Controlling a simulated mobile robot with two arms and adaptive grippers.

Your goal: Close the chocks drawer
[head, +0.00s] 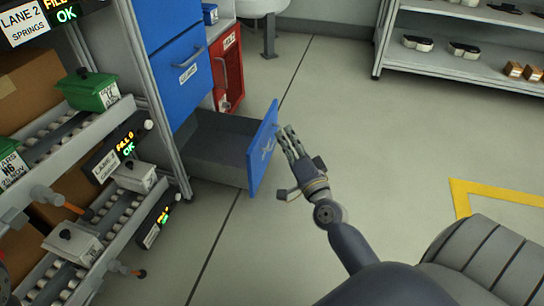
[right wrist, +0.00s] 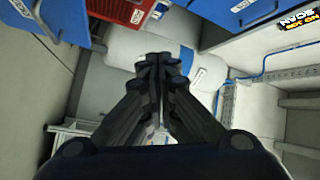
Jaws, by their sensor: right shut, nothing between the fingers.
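The open drawer (head: 215,150) is the lowest one of the cabinet, pulled well out, with a grey inside that looks empty and a blue front (head: 264,150). I cannot read a name on it. My right gripper (head: 288,136) is shut and empty, just to the right of that front, fingers pointing toward the cabinet. I cannot tell whether the fingers touch the front. In the right wrist view the shut fingers (right wrist: 163,66) show in the middle, and a blue panel with a handle (right wrist: 62,20) is at upper left. My left gripper is out of view.
Shut blue drawers (head: 186,78) sit above the open one. A red cabinet (head: 228,65) stands behind. Roller racks with bins (head: 105,92) are at left. A shelf (head: 455,62) is at upper right. The floor right of the drawer is clear.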

